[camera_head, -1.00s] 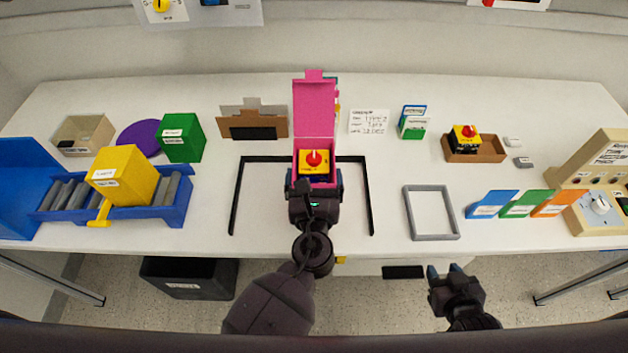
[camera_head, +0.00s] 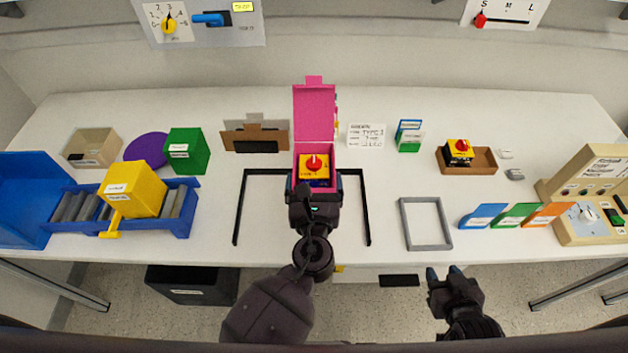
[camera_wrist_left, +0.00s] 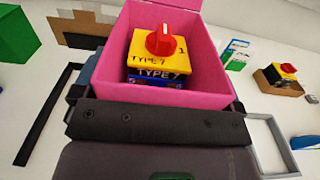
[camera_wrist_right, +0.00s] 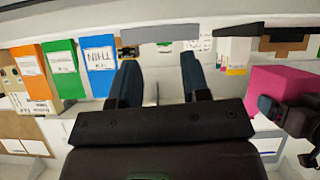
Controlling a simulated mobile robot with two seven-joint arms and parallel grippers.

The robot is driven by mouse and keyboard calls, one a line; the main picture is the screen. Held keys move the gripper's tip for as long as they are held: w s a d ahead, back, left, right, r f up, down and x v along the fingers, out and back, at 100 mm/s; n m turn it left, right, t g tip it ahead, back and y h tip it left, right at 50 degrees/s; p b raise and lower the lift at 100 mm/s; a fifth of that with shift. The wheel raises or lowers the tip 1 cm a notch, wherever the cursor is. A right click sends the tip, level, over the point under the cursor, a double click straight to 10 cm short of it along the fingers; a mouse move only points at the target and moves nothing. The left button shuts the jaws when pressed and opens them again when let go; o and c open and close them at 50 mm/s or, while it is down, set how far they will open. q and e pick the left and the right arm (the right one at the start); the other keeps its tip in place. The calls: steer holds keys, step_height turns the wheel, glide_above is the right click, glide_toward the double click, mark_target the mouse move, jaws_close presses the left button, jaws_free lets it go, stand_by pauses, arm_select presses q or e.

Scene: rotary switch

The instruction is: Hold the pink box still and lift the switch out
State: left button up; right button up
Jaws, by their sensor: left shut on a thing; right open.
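The pink box (camera_head: 314,113) stands open in the middle of the table, its lid raised at the back. The rotary switch (camera_head: 314,166), yellow with a red knob, sits inside it. In the left wrist view the switch (camera_wrist_left: 160,52) shows a "TYPE 7" label and stands upright between the pink walls (camera_wrist_left: 215,80). My left gripper (camera_head: 314,190) is shut on the box at its near end; its fingertips are mostly hidden, one showing beside each side wall. My right gripper (camera_head: 444,274) is open and empty, in front of the table's near edge, right of the box.
A black frame outline (camera_head: 366,215) lies around the box area. A grey frame (camera_head: 427,223), coloured cards (camera_head: 483,215) and a brown tray with another switch (camera_head: 482,162) are to the right. A yellow box on a blue roller stand (camera_head: 135,189) is at left. Table between black and grey frames is clear.

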arm_select(q)
steer(key=shift+f+b, duration=0.75)
steer(key=shift+f, duration=0.1)
steer(key=shift+f+b, duration=1.1)
steer(key=shift+f, duration=0.3)
steer(key=shift+f+b, duration=0.45)
steer(key=shift+f, duration=0.15)
steer(key=shift+f+b, duration=0.75)
steer(key=shift+f, duration=0.25)
steer(key=shift+f+b, duration=0.6)
steer(key=shift+f, duration=0.2)
steer(key=shift+f, duration=0.1)
